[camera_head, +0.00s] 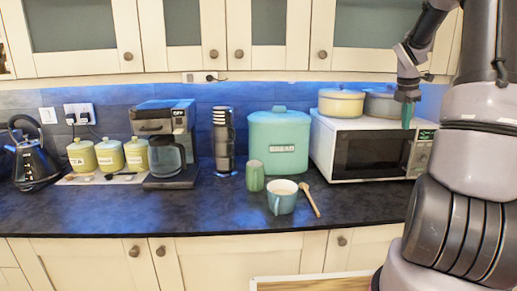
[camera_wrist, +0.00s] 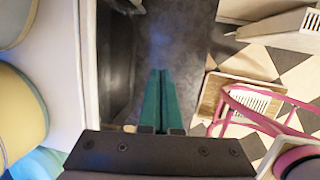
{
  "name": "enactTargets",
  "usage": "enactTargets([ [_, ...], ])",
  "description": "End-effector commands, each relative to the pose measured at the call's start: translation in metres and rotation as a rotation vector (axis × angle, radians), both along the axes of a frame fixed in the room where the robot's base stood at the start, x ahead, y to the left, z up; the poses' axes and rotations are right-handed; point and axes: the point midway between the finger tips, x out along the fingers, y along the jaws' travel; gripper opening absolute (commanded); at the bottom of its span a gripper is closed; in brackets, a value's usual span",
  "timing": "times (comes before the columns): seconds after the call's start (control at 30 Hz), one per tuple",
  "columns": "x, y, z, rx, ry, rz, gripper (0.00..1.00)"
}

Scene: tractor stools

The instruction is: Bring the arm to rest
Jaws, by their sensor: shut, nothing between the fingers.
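My arm stands at the right of the head view, raised in front of the microwave and the upper cupboards. My gripper (camera_head: 407,115) points down in front of the right part of the microwave (camera_head: 370,150), above the counter edge. In the wrist view its two green fingers (camera_wrist: 158,100) lie together, with nothing between them. The dark counter top (camera_wrist: 185,40) shows below the fingers.
On the counter (camera_head: 120,215) stand a kettle (camera_head: 33,160), a coffee maker (camera_head: 165,145), a teal bread bin (camera_head: 278,143), a mug (camera_head: 282,197) and a wooden spoon (camera_head: 310,199). Pots (camera_head: 341,103) sit on the microwave. A pink stool (camera_wrist: 262,122) stands on the checkered floor.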

Motion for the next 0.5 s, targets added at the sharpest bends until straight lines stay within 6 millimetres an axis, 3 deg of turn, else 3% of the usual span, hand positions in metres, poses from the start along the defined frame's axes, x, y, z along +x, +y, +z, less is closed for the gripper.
enactTargets([
  [0.03, -0.009, 0.028, 0.023, 0.015, -0.054, -0.092, 0.00],
  [0.2, -0.052, 0.106, 0.073, 0.136, -0.229, -0.475, 0.00],
  [0.5, -0.154, 0.218, 0.120, 0.514, -0.441, -1.149, 0.00],
])
